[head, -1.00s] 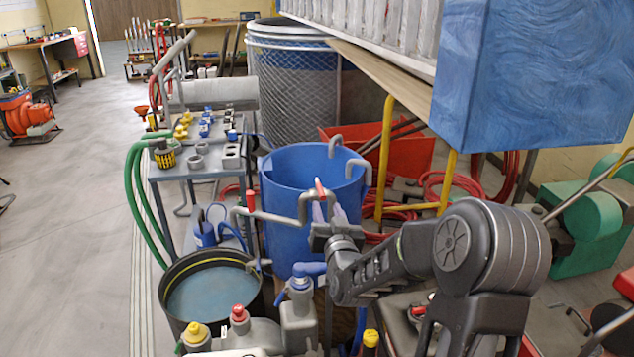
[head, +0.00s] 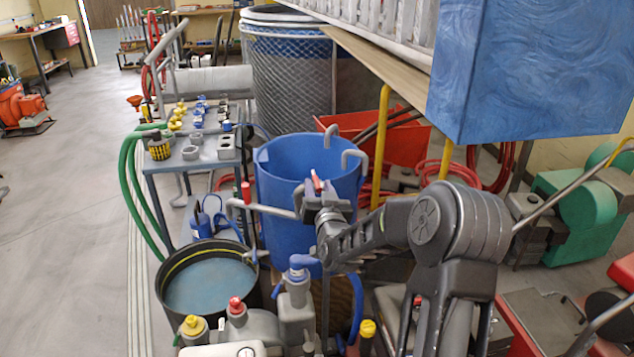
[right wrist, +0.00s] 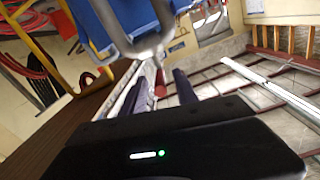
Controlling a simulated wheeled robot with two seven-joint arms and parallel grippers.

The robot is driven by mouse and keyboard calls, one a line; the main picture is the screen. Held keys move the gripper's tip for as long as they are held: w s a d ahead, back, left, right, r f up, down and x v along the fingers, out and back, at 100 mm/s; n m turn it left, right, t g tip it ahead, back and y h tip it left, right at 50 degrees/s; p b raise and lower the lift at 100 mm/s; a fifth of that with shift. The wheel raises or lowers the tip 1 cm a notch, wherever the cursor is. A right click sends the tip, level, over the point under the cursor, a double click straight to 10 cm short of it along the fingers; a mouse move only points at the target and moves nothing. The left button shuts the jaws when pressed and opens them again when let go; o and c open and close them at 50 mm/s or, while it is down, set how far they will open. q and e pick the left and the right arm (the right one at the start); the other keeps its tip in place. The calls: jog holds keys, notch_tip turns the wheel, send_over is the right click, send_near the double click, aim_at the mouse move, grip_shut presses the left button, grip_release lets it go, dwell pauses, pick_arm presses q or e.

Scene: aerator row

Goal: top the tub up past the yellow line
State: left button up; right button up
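The black tub (head: 172,311) stands at the lower left in the head view, with blue-grey water (head: 208,287) in it. The yellow line (head: 190,259) runs round its inner wall, and shows above the water. A grey pipe (head: 265,209) with a red grip (head: 246,192) rises beside the tub. My right gripper (head: 314,187) is at a red handle (head: 318,181) in front of the blue barrel. In the right wrist view its fingers (right wrist: 159,88) are apart, with the red handle (right wrist: 160,90) between them and gaps at both sides. My left gripper is out of view.
The blue barrel (head: 290,232) with grey hooked pipes stands behind the gripper. A cart (head: 190,165) with small fittings and green hoses is left of it. Valves with red and yellow caps (head: 236,306) stand in front. A blue box (head: 540,70) hangs at upper right.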

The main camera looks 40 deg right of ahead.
jog(key=shift+x, duration=1.05)
jog(key=shift+c, duration=0.3)
grip_shut()
dwell(0.3)
